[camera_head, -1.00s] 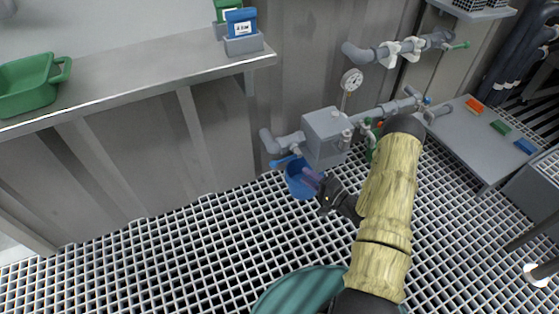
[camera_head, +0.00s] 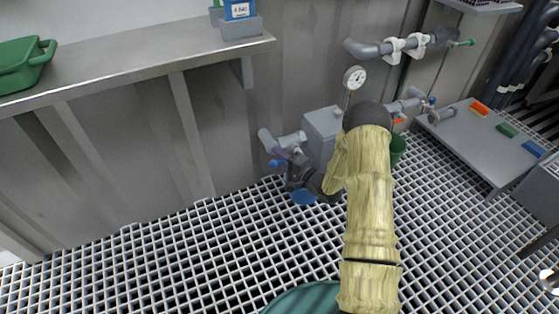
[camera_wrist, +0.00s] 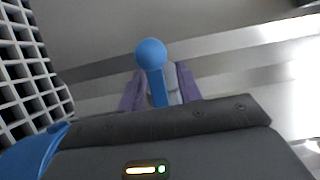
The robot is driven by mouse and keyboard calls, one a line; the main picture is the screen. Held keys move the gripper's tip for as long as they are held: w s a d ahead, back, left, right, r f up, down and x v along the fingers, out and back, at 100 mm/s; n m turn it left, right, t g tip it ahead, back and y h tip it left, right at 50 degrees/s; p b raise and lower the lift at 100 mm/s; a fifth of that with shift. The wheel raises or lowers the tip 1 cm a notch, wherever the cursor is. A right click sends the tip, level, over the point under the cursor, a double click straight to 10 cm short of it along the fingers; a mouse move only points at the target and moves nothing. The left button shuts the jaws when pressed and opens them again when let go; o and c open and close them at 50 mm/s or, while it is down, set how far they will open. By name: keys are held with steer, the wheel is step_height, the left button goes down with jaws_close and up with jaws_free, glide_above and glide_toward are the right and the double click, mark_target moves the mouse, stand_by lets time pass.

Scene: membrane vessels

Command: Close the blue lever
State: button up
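The blue lever (camera_wrist: 152,70) has a round ball end and shows in the middle of the wrist view. In the head view only a small blue part of the lever (camera_head: 274,163) shows, by the grey pipe valve (camera_head: 282,142). My gripper (camera_wrist: 162,85) has its purple fingers apart, one on each side of the lever. I cannot tell whether either finger touches it. In the head view my gripper (camera_head: 285,156) is at the valve and hides part of it and of the lever.
A green bucket (camera_head: 398,148) is farther right. A steel shelf (camera_head: 130,72) overhangs at left.

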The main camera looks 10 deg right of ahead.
jaws_close()
